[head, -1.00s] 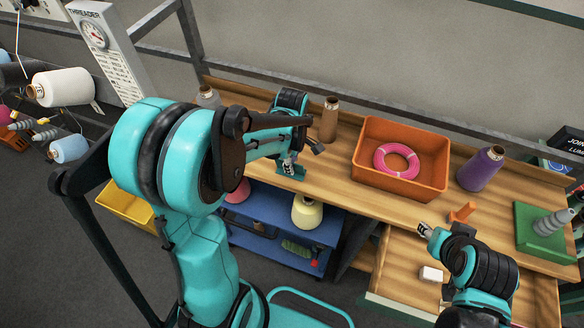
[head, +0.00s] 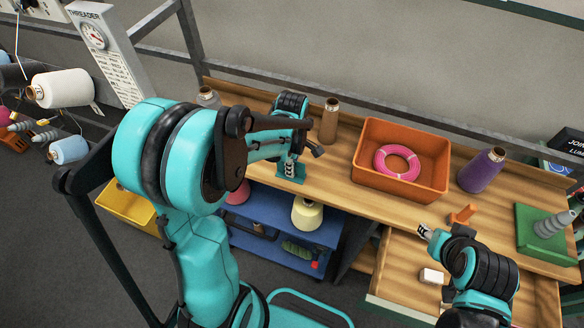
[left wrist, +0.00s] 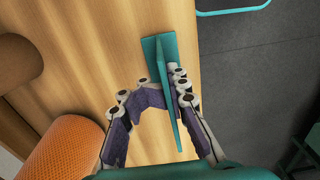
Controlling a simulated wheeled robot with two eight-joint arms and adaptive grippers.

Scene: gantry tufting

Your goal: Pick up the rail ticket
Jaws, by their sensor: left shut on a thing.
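The rail ticket appears to be the teal piece with a flat plate and a thin upright fin (left wrist: 160,50). It is at the table's front edge, and it also shows small in the head view (head: 292,180). My left gripper (left wrist: 165,97) has its purple-padded fingers around the fin, shut on it. The right finger lies along the fin and the left finger curls in from the other side. In the head view the left gripper (head: 290,168) points down at the piece. My right gripper (head: 424,232) is over the drawer at right; its fingers are too small to read.
An orange bin (head: 400,188) with a pink ring (head: 397,162) stands on the table (head: 345,185). A brown cone (head: 329,122) and a purple spool (head: 482,170) stand beside it. A white block (head: 431,276) is in the open drawer. A blue shelf (head: 265,215) holds yarn below.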

